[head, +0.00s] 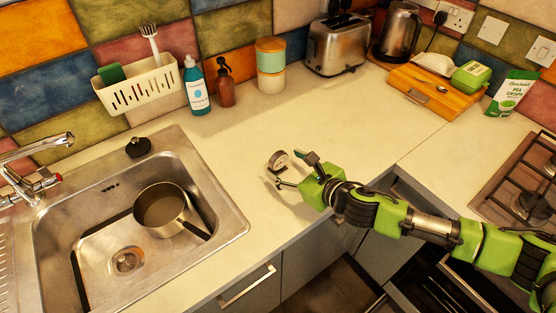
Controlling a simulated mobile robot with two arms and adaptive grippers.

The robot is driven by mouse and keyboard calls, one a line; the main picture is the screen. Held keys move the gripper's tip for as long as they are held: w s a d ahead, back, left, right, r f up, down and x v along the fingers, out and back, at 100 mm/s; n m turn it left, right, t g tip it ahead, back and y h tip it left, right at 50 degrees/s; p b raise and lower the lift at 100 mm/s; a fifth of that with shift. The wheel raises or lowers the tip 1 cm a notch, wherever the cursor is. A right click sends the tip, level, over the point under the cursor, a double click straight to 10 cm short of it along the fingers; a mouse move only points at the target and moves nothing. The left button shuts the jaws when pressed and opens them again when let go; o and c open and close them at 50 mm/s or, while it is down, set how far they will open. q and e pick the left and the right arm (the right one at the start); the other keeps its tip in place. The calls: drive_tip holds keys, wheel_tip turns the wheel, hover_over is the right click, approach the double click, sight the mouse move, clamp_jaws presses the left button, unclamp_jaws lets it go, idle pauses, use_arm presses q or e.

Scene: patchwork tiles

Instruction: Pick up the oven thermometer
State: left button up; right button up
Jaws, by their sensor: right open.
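The oven thermometer (278,161) is a small round metal dial standing on the pale counter, right of the sink. My right gripper (289,171) reaches in from the right, low over the counter. Its jaws are open, with one dark finger on the far side and one on the near side. The thermometer is just beyond the fingertips, at the mouth of the jaws. I cannot tell whether a finger touches it. My left gripper is out of view.
The sink (236,222) with a saucepan (160,210) is at left. The counter behind the thermometer is clear.

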sight(281, 162)
drive_tip(key=shift+w+a+f+p, duration=0.3)
drive_tip(key=shift+w+a, duration=0.05)
drive_tip(key=shift+w, duration=0.2)
drive_tip(key=x, duration=0.3)
drive_tip(key=shift+w+f, duration=0.1)
drive_tip(key=shift+f, duration=0.05)
drive_tip(key=shift+w+f+p, duration=0.1)
drive_tip(key=shift+w+p, duration=0.05)
drive_tip(key=shift+p, duration=0.15)
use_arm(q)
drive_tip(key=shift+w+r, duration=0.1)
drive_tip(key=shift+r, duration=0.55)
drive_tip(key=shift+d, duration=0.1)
use_arm(e)
drive_tip(key=c, duration=1.2)
